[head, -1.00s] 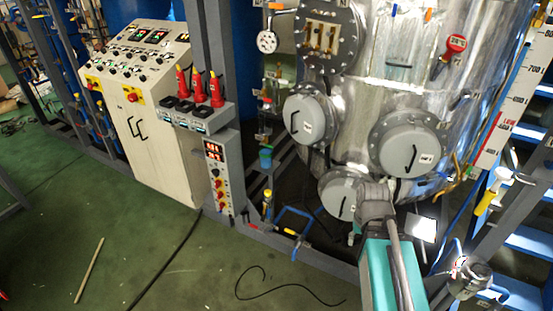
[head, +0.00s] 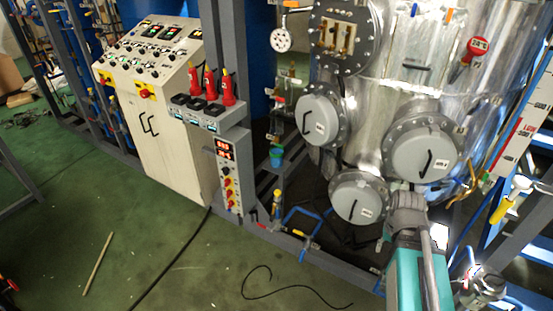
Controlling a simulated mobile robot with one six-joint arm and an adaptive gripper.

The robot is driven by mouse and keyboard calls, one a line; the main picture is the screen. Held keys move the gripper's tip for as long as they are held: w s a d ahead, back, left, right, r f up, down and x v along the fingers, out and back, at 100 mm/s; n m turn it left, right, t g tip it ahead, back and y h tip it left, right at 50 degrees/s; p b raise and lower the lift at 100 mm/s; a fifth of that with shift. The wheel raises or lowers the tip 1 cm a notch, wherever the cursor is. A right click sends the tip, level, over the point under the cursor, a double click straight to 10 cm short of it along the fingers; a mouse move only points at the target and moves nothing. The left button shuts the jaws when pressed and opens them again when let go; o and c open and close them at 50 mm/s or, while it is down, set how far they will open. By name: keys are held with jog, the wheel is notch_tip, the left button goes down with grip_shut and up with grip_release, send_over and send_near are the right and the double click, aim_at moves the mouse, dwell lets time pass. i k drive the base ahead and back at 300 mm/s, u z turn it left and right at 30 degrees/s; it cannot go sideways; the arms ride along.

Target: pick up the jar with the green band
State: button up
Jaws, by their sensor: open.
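No jar with a clear green band can be made out for certain. A small blue-and-green container (head: 277,157) stands beside the grey frame, left of the steel vessel. It is too small for me to tell whether it is a jar with a green band. My arm comes up from the bottom right, with a teal link and a grey joint. I cannot make out my gripper or its fingers in this view.
A large steel vessel (head: 390,85) with round grey hatches fills the right. A white control cabinet (head: 175,140) and a grey box with red-topped items (head: 228,88) stand left of it. Blue pipes (head: 300,222) run low in front. The green floor (head: 90,215) at left is mostly clear.

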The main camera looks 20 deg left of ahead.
aim_at(277, 157)
jog(key=z, duration=0.05)
jog(key=i, duration=1)
jog(key=u, duration=0.05)
